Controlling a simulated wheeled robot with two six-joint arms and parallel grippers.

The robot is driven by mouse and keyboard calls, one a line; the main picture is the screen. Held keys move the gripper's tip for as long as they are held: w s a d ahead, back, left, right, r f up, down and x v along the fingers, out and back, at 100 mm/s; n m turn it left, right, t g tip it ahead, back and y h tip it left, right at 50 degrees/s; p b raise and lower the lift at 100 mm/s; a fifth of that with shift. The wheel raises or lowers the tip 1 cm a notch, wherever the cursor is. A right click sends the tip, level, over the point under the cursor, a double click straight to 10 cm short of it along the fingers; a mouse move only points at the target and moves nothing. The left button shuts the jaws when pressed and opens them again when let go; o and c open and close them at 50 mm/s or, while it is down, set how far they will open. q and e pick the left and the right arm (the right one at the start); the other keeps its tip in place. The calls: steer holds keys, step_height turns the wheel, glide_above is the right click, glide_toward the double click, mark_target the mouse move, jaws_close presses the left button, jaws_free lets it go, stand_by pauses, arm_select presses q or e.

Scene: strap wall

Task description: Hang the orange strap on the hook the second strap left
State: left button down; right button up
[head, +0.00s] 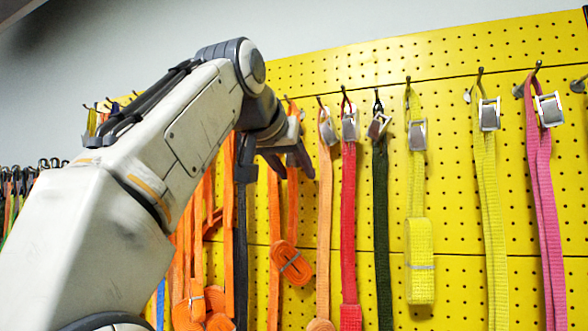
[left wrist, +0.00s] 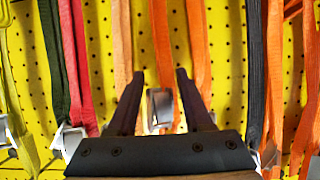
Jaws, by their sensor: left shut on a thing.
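My left gripper (head: 296,165) is at the board, shut on an orange strap (head: 291,204) near its buckle. Below the gripper the strap hangs down to a rolled bundle (head: 291,263). In the left wrist view the buckle (left wrist: 160,106) shows between the two fingers of the gripper (left wrist: 162,95), with the orange band (left wrist: 161,40) running up the picture. A hook tip (head: 287,98) shows just above the gripper; whether the strap still touches it is hidden by the gripper. My right gripper is not in view.
Right of the gripper hang a light orange strap (head: 324,200), a red strap (head: 348,220), a dark green strap (head: 381,220), yellow straps (head: 418,190) and a pink strap (head: 544,200), closely spaced. More orange straps (head: 198,240) and a black strap (head: 241,240) hang left. Yellow pegboard (head: 450,290) lies behind.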

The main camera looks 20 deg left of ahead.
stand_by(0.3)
arm_select(q)
steer(key=shift+c, duration=1.2)
jaws_free()
